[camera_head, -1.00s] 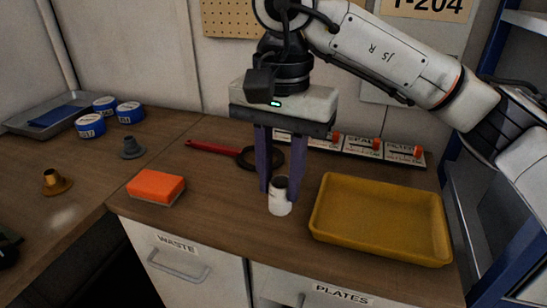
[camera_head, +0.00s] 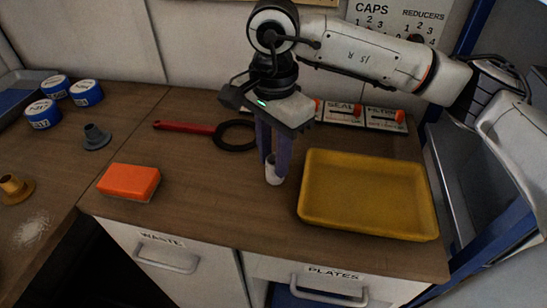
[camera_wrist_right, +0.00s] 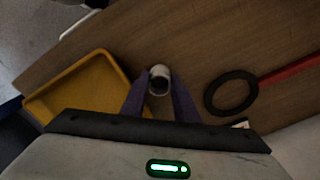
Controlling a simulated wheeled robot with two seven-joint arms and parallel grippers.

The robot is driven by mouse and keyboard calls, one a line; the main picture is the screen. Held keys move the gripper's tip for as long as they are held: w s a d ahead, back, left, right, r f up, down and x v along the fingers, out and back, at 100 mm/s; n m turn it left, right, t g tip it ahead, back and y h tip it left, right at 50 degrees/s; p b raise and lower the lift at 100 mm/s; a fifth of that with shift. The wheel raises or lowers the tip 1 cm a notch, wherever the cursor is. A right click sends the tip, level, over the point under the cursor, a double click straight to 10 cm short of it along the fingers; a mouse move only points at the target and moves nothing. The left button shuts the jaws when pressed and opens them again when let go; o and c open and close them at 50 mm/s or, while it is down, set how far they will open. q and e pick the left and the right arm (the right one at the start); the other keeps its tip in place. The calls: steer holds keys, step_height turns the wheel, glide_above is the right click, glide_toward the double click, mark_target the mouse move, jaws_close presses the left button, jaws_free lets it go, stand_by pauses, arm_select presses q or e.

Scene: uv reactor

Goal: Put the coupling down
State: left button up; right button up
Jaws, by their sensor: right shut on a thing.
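The coupling (camera_head: 273,176) is a short white hollow cylinder. It is upright between the fingers of my right gripper (camera_head: 274,168), left of the yellow tray, low at the wooden counter. I cannot tell for sure whether its base touches the wood. In the right wrist view the coupling (camera_wrist_right: 159,80) shows its open end between the purple fingertips (camera_wrist_right: 159,88), which are shut on it. The fingers hide part of its side in the head view. My left gripper is not in view.
A yellow tray (camera_head: 368,228) stands close on the right. A red-handled ring tool (camera_head: 233,136) lies behind left, an orange sponge (camera_head: 129,181) at left. Counter is clear between sponge and gripper.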

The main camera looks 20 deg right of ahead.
steer(key=shift+f, duration=0.75)
steer(key=shift+f, duration=0.15)
steer(key=o, duration=1)
